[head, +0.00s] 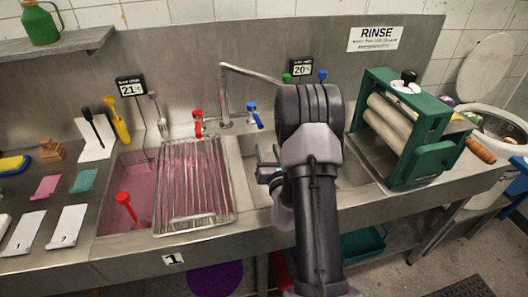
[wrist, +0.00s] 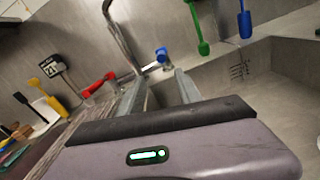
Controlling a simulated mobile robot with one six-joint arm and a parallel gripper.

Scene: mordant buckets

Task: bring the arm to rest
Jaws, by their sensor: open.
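My arm reaches up from the bottom of the head view and bends over the sink. My gripper (head: 268,168) shows only partly there, left of my forearm and above the middle basin (head: 258,190). In the wrist view its two fingers (wrist: 158,92) stand apart with nothing between them. The steel tap (wrist: 118,35) and its blue handle (wrist: 162,55) are beyond the fingers. My arm hides much of the middle basin.
A wire rack (head: 190,185) lies over the left basin's pink liquid (head: 130,180), where a red-handled tool (head: 126,203) stands. A green roller wringer (head: 415,140) stands right of my arm. A steel counter edge (head: 80,262) runs along the front.

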